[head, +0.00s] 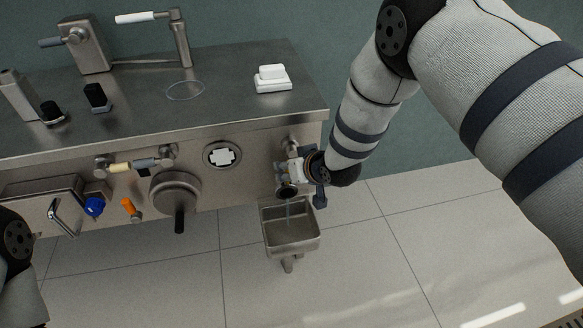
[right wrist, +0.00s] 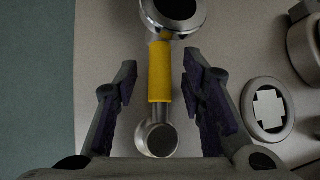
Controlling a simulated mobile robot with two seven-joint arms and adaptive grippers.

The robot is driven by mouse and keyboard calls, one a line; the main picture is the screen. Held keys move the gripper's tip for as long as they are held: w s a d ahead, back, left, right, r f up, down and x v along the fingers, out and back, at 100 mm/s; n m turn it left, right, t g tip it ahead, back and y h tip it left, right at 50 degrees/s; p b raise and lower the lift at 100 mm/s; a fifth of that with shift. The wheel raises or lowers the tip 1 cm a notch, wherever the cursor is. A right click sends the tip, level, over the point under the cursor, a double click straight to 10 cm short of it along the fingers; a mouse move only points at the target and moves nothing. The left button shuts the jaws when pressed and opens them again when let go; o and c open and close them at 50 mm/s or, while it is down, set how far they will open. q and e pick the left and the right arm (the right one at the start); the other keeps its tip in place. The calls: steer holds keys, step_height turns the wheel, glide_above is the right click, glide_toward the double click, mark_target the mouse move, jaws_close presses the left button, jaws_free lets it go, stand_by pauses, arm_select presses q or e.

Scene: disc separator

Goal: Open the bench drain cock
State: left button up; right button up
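The drain cock is at the right end of the bench front. Its round metal end (head: 290,144) shows above my right gripper in the head view, and its dark-mouthed outlet (head: 286,191) shows below. In the right wrist view, a yellow sleeve (right wrist: 160,72) lies between a metal knob (right wrist: 157,139) and a round metal piece with a dark opening (right wrist: 175,12). My right gripper (head: 293,172) is open, its fingers on either side of the yellow sleeve with visible gaps. In the head view it hides the sleeve. My left gripper is not in view.
A small metal basin (head: 290,243) hangs below the outlet, with a thin pale streak above it. White blocks (head: 272,80) sit on the bench top.

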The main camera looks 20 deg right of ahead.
steer(key=v, duration=1.2)
steer(key=shift+c, duration=0.2)
